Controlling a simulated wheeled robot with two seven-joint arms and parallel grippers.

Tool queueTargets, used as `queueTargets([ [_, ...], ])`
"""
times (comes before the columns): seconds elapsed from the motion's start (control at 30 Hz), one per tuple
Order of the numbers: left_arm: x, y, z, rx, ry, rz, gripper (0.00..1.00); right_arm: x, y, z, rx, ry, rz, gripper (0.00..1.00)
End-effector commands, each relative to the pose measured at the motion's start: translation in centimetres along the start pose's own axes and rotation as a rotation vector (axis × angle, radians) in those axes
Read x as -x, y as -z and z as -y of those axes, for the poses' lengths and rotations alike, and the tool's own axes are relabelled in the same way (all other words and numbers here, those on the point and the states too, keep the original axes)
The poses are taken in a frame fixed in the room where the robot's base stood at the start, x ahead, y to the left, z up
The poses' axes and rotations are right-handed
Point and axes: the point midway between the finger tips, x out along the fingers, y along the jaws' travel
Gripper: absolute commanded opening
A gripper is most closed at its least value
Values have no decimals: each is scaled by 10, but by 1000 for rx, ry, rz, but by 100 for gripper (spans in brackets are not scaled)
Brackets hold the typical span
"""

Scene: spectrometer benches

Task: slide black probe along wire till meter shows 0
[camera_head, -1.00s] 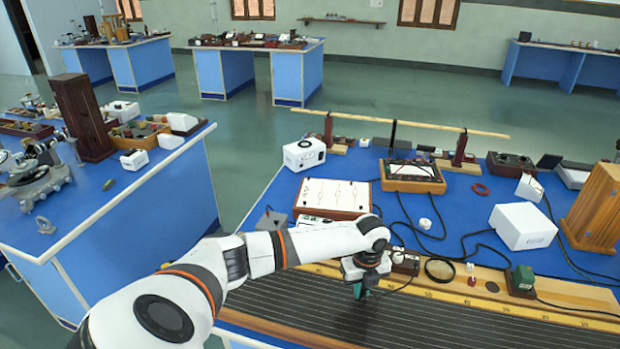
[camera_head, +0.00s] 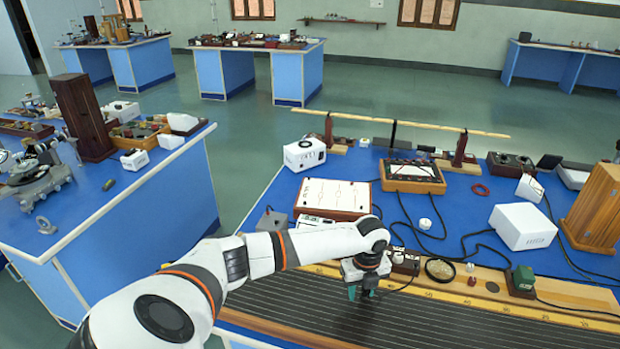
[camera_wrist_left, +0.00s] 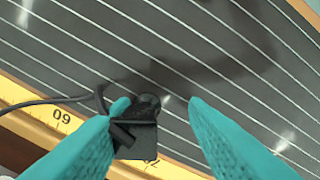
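The black probe (camera_wrist_left: 140,142) shows in the left wrist view, on the wire board near its yellow scale, with a black cable running off to the left. The board (camera_head: 450,325) has a dark face with several parallel pale wires. My left gripper (camera_head: 362,294) is low over the board. In the wrist view its teal fingers (camera_wrist_left: 158,104) are spread around the probe. The left finger is against or very close to it; a clear gap separates it from the right finger. The arm and gripper hide the probe in the head view. No meter reading is legible. My right gripper is out of view.
A small brown box (camera_head: 404,262), a round dish (camera_head: 440,269) and a green-topped block (camera_head: 522,280) stand along the board's back edge. A white-topped panel (camera_head: 333,196) and a white box (camera_head: 520,226) are on the blue bench. Black cables cross behind the board.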

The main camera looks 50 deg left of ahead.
Motion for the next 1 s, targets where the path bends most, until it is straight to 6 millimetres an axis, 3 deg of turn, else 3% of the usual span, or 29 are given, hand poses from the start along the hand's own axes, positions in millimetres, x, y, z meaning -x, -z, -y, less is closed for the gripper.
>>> queueTargets([
  [0.23,-1,0,0,0,1,-1,42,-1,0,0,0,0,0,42],
  [0.37,10,0,0,-1,-2,-3,42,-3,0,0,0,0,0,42],
  [0.8,98,-1,1,-1,-4,-5,42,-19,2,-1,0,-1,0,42],
  [1.0,118,-1,1,0,-2,-3,42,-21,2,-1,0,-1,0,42],
])
